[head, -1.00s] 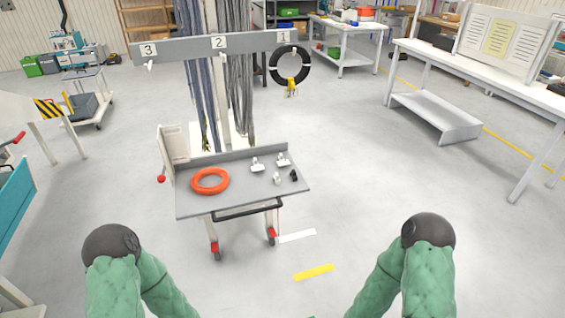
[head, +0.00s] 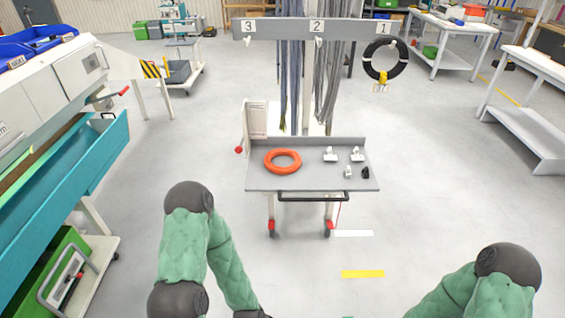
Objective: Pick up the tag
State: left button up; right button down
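A small pale tag (head: 380,88) hangs below a yellow clip (head: 383,77) at the bottom of a black cable coil (head: 398,70). The coil hangs at position 1, at the right end of the grey numbered rail (head: 352,27). The tag is small, and its print is not legible. Both my green-sleeved arms show at the bottom of the head view, well short of the tag. Neither gripper shows; they are outside the frame.
A grey cart (head: 310,182) stands ahead with an orange ring (head: 283,161) and several small white and black fittings. Grey and blue cables hang from the rail. A teal drawer (head: 75,165) juts out on the left. Workbenches stand at the right; the floor between is clear.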

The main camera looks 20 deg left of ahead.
aim_at(355, 157)
jog(key=u, duration=0.55)
jog(key=i+l+u, duration=0.2)
jog(key=l+u, duration=0.2)
jog(key=i+l+u, duration=0.1)
jog(key=l+u, duration=0.25)
jog(key=l, duration=0.25)
jog(key=l+u, duration=0.75)
jog(key=l, duration=0.3)
